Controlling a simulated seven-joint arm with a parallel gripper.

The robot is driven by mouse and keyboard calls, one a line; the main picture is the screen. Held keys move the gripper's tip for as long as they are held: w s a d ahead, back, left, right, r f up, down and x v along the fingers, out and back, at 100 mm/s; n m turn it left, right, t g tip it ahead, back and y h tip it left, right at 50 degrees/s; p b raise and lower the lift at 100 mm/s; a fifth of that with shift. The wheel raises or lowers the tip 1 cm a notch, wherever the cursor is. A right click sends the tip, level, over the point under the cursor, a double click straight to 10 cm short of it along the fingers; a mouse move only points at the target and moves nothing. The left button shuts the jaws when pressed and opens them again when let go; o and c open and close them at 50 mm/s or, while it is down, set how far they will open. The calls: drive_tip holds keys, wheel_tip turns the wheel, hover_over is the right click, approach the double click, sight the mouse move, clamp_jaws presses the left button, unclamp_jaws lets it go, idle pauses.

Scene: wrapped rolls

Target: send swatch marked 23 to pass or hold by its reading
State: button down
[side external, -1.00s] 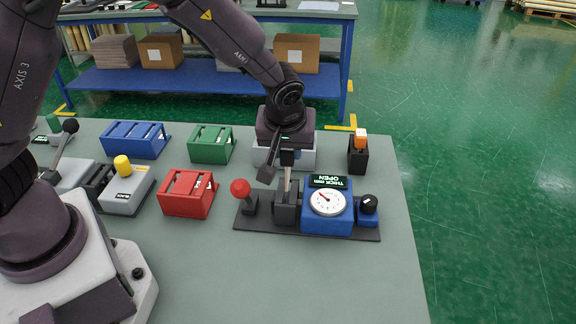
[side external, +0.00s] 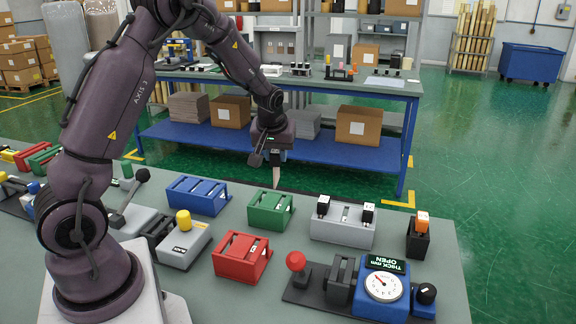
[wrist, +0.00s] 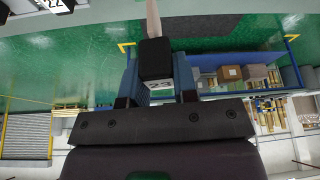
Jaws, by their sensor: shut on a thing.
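My gripper (side external: 272,158) is shut on a swatch, raised above the table's far edge behind the green rack. The swatch has a black grip block (wrist: 155,60) and a pale strip (side external: 276,177) pointing down. The gauge (side external: 383,284) at the front right has a white dial and a display (side external: 387,265) reading "THICK mm OPEN". The black slotted block (side external: 341,280) beside it looks empty. A red-knobbed lever (side external: 296,262) stands at its left.
Blue (side external: 197,195), green (side external: 270,210) and red (side external: 240,257) slotted racks stand on the table. A grey rack (side external: 341,228) holds two black-gripped swatches. A black block with an orange top (side external: 418,236) is right of it. A yellow-knobbed grey unit (side external: 184,242) stands left.

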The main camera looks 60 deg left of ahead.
drive_tip(key=shift+w+d+r+m+t, duration=0.1)
drive_tip(key=shift+w+d+m+t, duration=0.2)
drive_tip(key=shift+m, duration=0.5)
drive_tip(key=shift+f, duration=2.5)
drive_tip(key=shift+f, duration=3.3)
drive_tip(key=c, duration=0.8)
unclamp_jaws()
